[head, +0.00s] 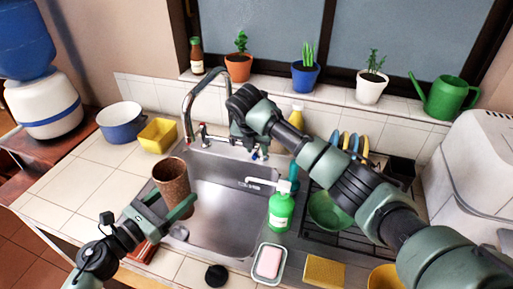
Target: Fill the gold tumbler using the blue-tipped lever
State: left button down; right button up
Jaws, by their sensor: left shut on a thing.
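The tumbler (172,181), brown-gold and speckled, is upright over the left side of the sink, with its mouth facing up. My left gripper (168,209) is shut on its lower part. The blue-tipped lever (255,155) is just below my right gripper (243,138) and partly covered. The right fingers are at the tap, too hidden to show whether they touch the lever.
The steel sink (223,205) is open in front. A green soap bottle (280,212), soap dish (269,264) and dish rack (330,237) line its right and front sides. A yellow tub (158,135) and blue pot (121,123) stand left. Potted plants line the sill.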

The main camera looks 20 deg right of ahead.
grip_shut()
dwell(1.3)
